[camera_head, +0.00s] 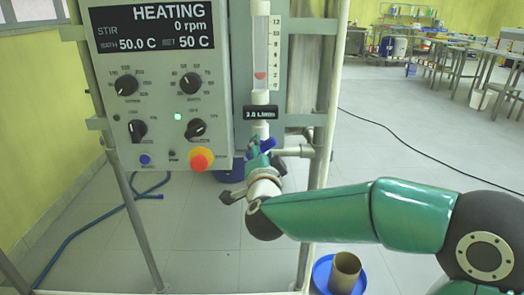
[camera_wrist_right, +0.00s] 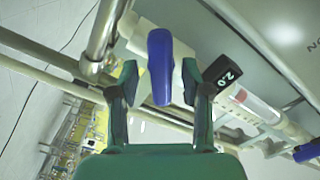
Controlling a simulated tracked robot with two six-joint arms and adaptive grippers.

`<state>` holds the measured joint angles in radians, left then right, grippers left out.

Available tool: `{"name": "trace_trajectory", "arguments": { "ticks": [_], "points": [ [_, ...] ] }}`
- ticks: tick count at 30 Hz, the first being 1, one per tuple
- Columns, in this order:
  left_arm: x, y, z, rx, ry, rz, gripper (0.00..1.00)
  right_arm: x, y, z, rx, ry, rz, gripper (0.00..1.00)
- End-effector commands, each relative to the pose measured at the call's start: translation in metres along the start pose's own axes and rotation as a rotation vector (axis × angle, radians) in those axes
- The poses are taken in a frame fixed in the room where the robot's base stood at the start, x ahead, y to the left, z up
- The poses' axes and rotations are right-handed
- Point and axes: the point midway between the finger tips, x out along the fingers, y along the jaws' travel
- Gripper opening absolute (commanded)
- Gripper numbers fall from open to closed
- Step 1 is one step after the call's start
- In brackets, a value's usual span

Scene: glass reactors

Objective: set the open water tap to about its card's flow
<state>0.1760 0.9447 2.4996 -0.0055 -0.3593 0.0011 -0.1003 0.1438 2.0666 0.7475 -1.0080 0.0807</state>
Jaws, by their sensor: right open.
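The tap's blue handle (camera_head: 266,144) is under the flow meter (camera_head: 261,40), partly hidden by my right gripper. The red float (camera_head: 260,76) is low in the tube, near the second-lowest scale number. The black card (camera_head: 261,113) below the tube seems to read 2.0 L/min; its 2.0 shows in the right wrist view (camera_wrist_right: 229,77). My right gripper (camera_head: 265,161) is open at the tap. In the right wrist view the blue handle (camera_wrist_right: 160,67) stands between its two spread fingertips (camera_wrist_right: 158,82), with gaps on both sides. My left gripper is not in view.
The control box (camera_head: 160,85) with knobs and a red-yellow button (camera_head: 200,159) is left of the tap. A metal frame post (camera_head: 318,170) stands close right. A blue hose (camera_head: 85,228) lies on the floor.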

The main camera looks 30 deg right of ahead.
Motion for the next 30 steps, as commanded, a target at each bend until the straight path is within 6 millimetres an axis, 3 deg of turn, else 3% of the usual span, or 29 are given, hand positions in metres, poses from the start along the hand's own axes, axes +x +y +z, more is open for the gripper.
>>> {"name": "trace_trajectory", "arguments": {
  "ticks": [15, 21, 30],
  "points": [
    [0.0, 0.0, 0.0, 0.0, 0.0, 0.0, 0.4, -0.094, 0.0, 0.002, 0.001, -0.004, -0.003, 0.48],
    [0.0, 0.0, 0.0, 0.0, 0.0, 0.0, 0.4, -0.11, 0.001, 0.001, 0.0, -0.001, 0.002, 0.48],
    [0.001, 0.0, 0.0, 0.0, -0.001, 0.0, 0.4, -0.111, 0.002, 0.001, 0.0, -0.001, 0.002, 0.48]
  ]
}}
